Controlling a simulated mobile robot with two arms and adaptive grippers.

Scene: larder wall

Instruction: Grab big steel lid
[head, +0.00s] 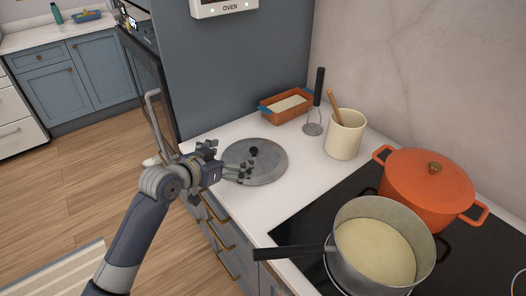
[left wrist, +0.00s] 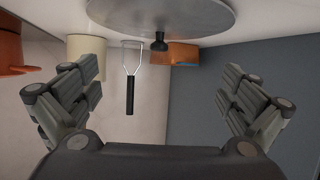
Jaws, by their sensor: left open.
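The big steel lid (head: 262,171) lies flat on the white counter, a grey disc with a black knob (head: 254,152) on top. My left gripper (head: 240,172) is at the lid's left side, its fingers over the near left part of the disc, short of the knob. In the left wrist view the lid (left wrist: 160,14) shows at the top, its knob (left wrist: 159,42) between the open fingers (left wrist: 160,100) and beyond them. The gripper is empty. I cannot tell whether a finger touches the lid. My right gripper is not in view.
An orange dish (head: 287,106), a masher (head: 315,110) and a cream crock (head: 344,136) stand behind the lid. A steel pot (head: 345,275) and a lidded orange pot (head: 428,183) are on the black hob to the right. Bare counter (head: 300,192) lies between lid and hob.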

